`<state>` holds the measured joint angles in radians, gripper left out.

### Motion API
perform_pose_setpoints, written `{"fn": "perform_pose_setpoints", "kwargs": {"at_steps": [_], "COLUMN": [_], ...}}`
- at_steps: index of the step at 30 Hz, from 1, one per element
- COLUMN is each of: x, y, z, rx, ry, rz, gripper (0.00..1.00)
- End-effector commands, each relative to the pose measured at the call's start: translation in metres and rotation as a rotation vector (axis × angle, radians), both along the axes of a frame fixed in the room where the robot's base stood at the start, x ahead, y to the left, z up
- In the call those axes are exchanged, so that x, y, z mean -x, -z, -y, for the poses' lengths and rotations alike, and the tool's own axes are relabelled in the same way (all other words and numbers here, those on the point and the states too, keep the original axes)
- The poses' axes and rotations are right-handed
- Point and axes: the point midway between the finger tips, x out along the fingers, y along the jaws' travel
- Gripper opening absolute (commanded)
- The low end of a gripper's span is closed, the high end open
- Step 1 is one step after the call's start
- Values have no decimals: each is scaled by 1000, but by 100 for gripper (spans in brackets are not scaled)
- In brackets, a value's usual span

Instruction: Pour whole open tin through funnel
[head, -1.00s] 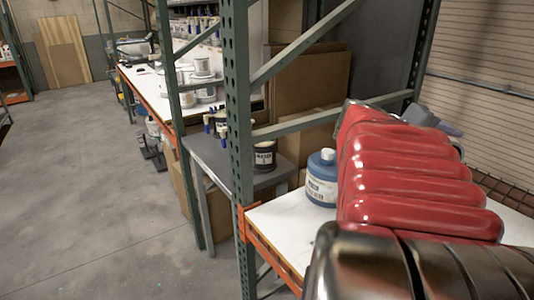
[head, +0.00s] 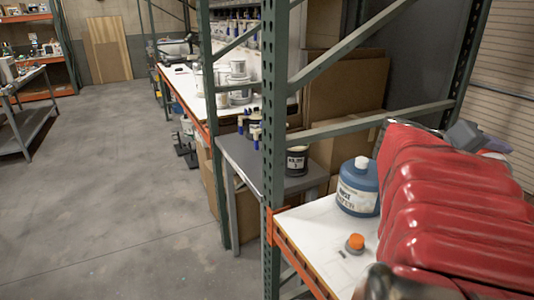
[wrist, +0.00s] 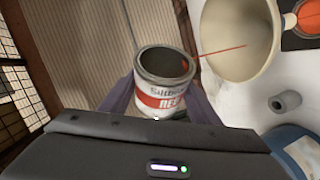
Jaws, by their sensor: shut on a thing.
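In the wrist view my gripper (wrist: 162,105) is shut on an open tin (wrist: 160,98) with a white and red label reading RED. The tin's mouth faces up in the picture, and a red patch shows inside its right rim. A thin red line runs from that rim to the inside of a cream funnel (wrist: 243,40) at the upper right. The funnel is apart from the tin, and what lies under it is hidden. Neither the tin nor the funnel can be made out in the head view.
A blue bottle (head: 357,186) with a white cap stands on the white shelf (head: 312,235), near a small orange-capped item (head: 355,243). A small grey cylinder (wrist: 286,100) lies beside the funnel. A green upright (head: 273,110) stands left. A black tin (head: 297,160) stands on the grey table.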

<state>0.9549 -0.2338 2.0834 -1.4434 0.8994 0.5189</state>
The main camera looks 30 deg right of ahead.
Motion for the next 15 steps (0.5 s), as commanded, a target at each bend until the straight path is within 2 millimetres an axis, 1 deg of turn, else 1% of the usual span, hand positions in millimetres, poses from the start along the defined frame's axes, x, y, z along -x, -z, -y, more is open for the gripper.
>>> {"fn": "perform_pose_setpoints", "kwargs": {"at_steps": [15], "x": [2], "y": [-2], "z": [-2], "rx": [50], "ry": [0], "rz": [48], "gripper": [26]}}
